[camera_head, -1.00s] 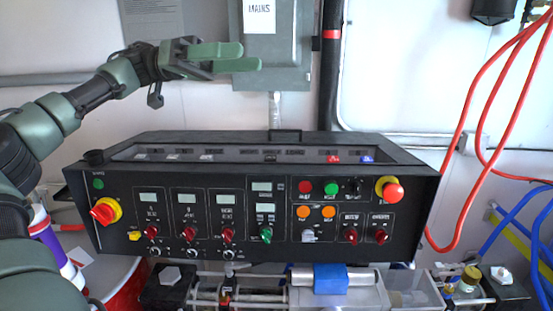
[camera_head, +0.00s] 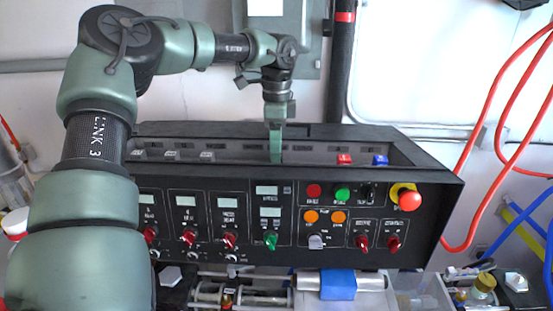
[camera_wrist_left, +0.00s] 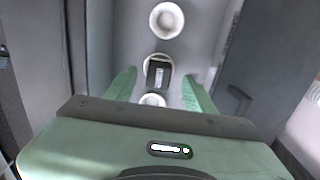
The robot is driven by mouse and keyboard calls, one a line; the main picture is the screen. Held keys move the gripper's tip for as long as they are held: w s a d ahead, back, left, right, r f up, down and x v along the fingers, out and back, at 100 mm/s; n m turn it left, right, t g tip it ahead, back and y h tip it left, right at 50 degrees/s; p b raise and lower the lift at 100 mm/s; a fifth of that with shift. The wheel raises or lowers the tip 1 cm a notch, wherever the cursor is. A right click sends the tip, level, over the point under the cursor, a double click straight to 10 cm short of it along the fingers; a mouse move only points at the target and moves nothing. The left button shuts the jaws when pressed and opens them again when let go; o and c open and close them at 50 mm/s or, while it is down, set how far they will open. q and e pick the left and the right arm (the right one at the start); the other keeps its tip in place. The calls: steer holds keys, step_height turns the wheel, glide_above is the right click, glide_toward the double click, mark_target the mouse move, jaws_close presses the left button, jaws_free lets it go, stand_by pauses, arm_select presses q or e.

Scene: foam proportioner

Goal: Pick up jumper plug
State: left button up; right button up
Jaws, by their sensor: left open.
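The jumper plug appears as a small black block with a light label (camera_wrist_left: 159,75) in the left wrist view. It sits on a round white socket in the console's recessed top. My left gripper (camera_head: 275,150) points straight down into that recess in the head view. In the wrist view, its two green fingers (camera_wrist_left: 158,84) are open, one on each side of the plug, with gaps between. I cannot tell how far the fingertips are above it. In the head view the plug is not distinguishable at the gripper. My right gripper is not in view.
Two more round white sockets (camera_wrist_left: 167,19) (camera_wrist_left: 152,100) line up with the plug. The black console (camera_head: 450,205) has raised walls around the recess. Red hoses (camera_head: 490,150) hang at far right.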

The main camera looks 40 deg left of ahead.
arm_select(q)
step_height(320, 180, down, 2)
steer(key=shift+f+p, duration=0.15)
steer(key=shift+p, duration=0.45)
steer(key=shift+s+f, duration=0.1)
steer(key=shift+f, duration=0.4)
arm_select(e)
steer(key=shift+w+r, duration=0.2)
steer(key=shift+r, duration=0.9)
arm_select(q)
steer(key=shift+c, duration=0.3)
jaws_close()
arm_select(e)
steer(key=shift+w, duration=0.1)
